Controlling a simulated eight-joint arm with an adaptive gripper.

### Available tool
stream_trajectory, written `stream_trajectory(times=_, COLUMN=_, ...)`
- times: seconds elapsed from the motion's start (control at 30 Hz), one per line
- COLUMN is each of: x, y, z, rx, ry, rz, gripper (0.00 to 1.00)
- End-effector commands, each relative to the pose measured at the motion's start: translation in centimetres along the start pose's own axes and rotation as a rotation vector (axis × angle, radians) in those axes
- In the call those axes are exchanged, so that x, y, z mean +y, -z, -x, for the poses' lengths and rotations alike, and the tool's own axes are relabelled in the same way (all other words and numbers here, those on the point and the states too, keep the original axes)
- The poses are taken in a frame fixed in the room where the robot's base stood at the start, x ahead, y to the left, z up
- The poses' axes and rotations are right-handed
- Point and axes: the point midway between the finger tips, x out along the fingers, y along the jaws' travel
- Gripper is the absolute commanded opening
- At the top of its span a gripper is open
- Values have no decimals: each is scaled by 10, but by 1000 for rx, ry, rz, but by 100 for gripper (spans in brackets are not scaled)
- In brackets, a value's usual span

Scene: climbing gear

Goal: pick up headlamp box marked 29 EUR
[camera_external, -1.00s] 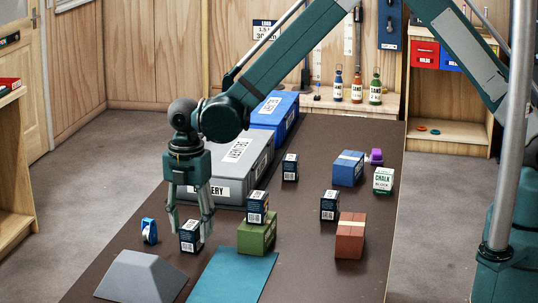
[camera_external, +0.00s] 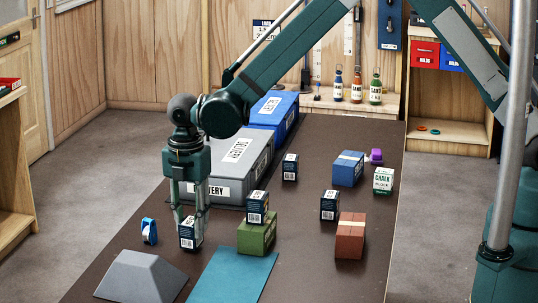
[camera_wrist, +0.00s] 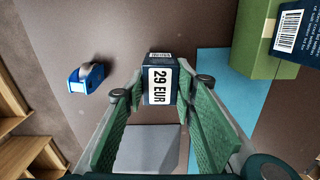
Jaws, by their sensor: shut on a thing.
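The headlamp box (camera_wrist: 159,80) is dark blue, and the wrist view shows a white label on it reading 29 EUR. In the external view the box (camera_external: 189,234) is near the front left of the dark table. My gripper (camera_external: 190,225) points down over it, with a finger on either side. In the wrist view my gripper (camera_wrist: 160,97) is shut on the box, which sits between its fingertips. I cannot tell whether the box is clear of the table. Similar dark boxes stand on the green box (camera_external: 257,235), at the middle (camera_external: 290,168) and to the right (camera_external: 330,205).
A blue tape dispenser (camera_external: 149,231) stands left of the held box. A grey sloped block (camera_external: 140,277) and a teal mat (camera_external: 232,278) lie in front. A grey delivery case (camera_external: 240,170) is behind. A brown box (camera_external: 350,236) stands to the right.

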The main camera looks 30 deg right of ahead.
Motion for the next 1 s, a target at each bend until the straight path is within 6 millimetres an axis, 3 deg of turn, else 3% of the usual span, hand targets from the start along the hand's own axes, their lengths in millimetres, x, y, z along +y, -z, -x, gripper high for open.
stream_trajectory(times=0.6, x=0, y=0, z=80, rx=0, ry=0, rz=0, gripper=14)
stream_trajectory(times=1.0, x=0, y=0, z=90, rx=0, ry=0, rz=0, gripper=14)
